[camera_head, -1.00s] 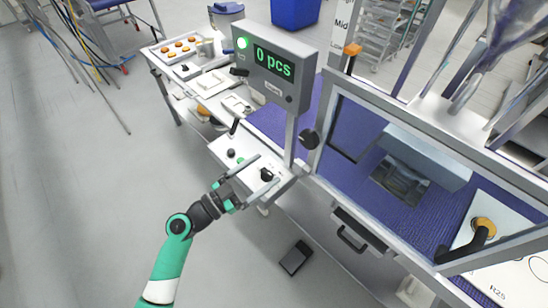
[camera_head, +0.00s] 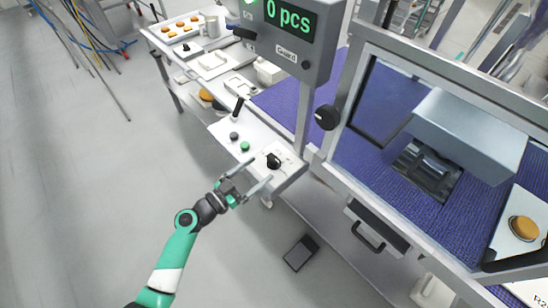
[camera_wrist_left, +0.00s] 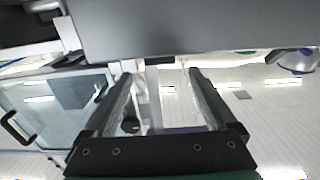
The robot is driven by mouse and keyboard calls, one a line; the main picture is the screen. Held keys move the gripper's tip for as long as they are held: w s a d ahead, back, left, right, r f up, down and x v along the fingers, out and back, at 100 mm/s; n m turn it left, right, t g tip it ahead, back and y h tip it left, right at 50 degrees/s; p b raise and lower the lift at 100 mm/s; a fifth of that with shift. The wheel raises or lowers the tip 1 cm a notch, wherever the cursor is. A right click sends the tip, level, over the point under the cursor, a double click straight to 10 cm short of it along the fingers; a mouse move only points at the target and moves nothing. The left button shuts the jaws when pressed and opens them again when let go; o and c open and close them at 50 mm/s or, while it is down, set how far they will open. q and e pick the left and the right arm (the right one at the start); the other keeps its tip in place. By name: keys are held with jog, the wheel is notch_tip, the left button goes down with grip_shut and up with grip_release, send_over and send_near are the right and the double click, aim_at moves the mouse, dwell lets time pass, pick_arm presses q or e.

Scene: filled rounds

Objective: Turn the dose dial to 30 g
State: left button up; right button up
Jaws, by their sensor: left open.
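A black dial (camera_head: 273,160) sits on a white plate with small marks I cannot read, at the front end of the white control panel (camera_head: 225,132). My left gripper (camera_head: 261,170) is open and empty, its fingers reaching toward the panel's front edge just short of the dial. In the left wrist view the open fingers (camera_wrist_left: 160,73) point at a large grey surface, with nothing seen between the tips; I cannot make out the dial there. The display (camera_head: 290,20) above reads 0 pcs in green. My right gripper is not in view.
A second black knob (camera_head: 326,117) is on the machine frame beside the post. The panel also has a green button (camera_head: 245,146), a dark button (camera_head: 234,136) and a black lever (camera_head: 238,108). A drawer handle (camera_head: 368,236) sticks out at right.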

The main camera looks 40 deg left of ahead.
aim_at(272, 160)
pick_arm(q)
jog(key=w, duration=0.7)
jog(key=shift+w+d, duration=0.15)
jog(key=shift+d, duration=0.05)
jog(key=c, duration=1.4)
